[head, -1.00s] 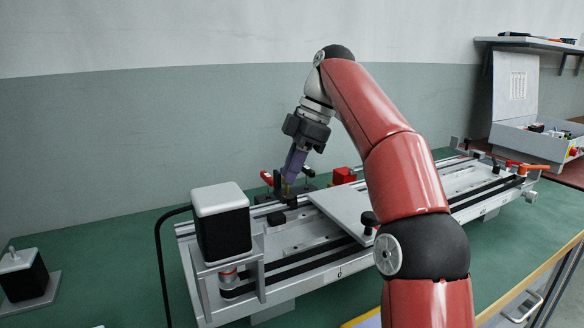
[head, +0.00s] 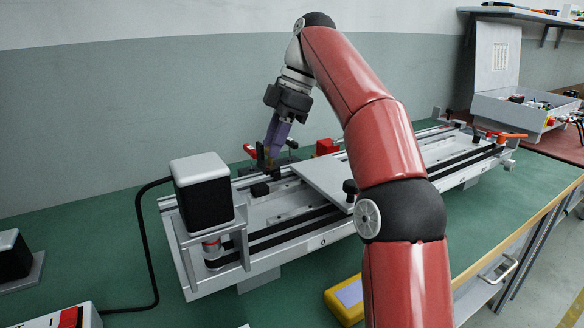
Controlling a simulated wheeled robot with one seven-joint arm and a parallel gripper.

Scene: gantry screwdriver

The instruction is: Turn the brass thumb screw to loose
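My gripper (head: 271,152) has purple fingers and points down at the rear rail of the gantry, left of centre. A small brass-coloured piece, likely the thumb screw (head: 261,155), shows right at the fingertips, above a dark block on the rail. It is very small here and partly hidden by the fingers. I cannot tell whether the fingers are closed on it or only beside it. The gantry (head: 310,243) is a long silver frame with a flat grey carriage plate (head: 322,178).
A black motor with a white cap (head: 200,168) stands at the gantry's left end, its cable running left. Red-handled clamps (head: 249,149) and a red block (head: 326,147) sit close behind the fingers. A yellow item (head: 345,302) lies at the front edge. Green bench is clear at right.

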